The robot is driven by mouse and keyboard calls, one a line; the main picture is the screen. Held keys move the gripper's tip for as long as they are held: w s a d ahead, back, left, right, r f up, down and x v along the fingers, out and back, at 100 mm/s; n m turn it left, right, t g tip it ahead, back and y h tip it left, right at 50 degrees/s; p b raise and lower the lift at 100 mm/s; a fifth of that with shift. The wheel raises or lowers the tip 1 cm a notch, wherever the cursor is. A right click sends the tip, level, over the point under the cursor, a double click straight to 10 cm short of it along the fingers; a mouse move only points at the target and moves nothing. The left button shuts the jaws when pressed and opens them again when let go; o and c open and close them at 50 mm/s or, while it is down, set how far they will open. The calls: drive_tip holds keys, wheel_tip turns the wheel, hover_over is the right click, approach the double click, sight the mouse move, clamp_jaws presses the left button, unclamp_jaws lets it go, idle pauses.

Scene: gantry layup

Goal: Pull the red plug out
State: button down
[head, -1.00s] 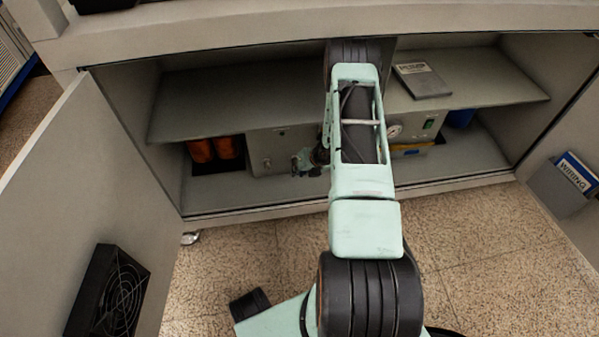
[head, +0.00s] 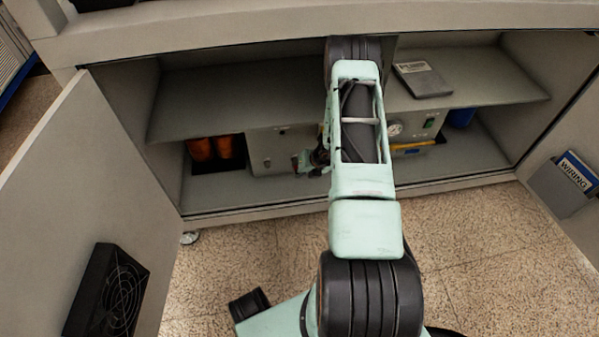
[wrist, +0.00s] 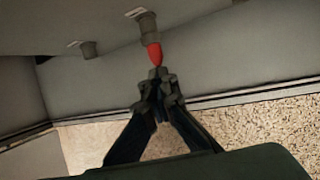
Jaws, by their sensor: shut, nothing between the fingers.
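The red plug (wrist: 154,54) shows in the wrist view, set in a dark round socket (wrist: 146,29) on the grey surface above. My gripper (wrist: 156,75) has its fingertips together just below the plug's free end, very close to it. I cannot tell whether they touch. The fingers are shut with nothing between them. In the head view, my gripper (head: 304,161) is inside the cabinet, partly hidden by my arm, and the plug cannot be made out there.
A second dark socket (wrist: 88,50) is left of the plug. The cabinet's shelf (head: 230,100) lies above my gripper. Orange cylinders (head: 214,148) stand at left, a grey box (head: 272,140) behind. A book (head: 422,80) lies on the shelf. Open doors flank the cabinet.

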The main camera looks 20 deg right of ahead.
drive_tip(key=shift+s, duration=0.2)
drive_tip(key=shift+s+a, duration=0.1)
drive_tip(key=shift+s, duration=0.2)
drive_tip(key=shift+s+a+b, duration=0.1)
drive_tip(key=shift+s+b, duration=0.3)
drive_tip(key=c, duration=2.6)
unclamp_jaws()
drive_tip(key=o, duration=0.4)
drive_tip(key=shift+c, duration=0.2)
drive_tip(key=v, duration=1.2)
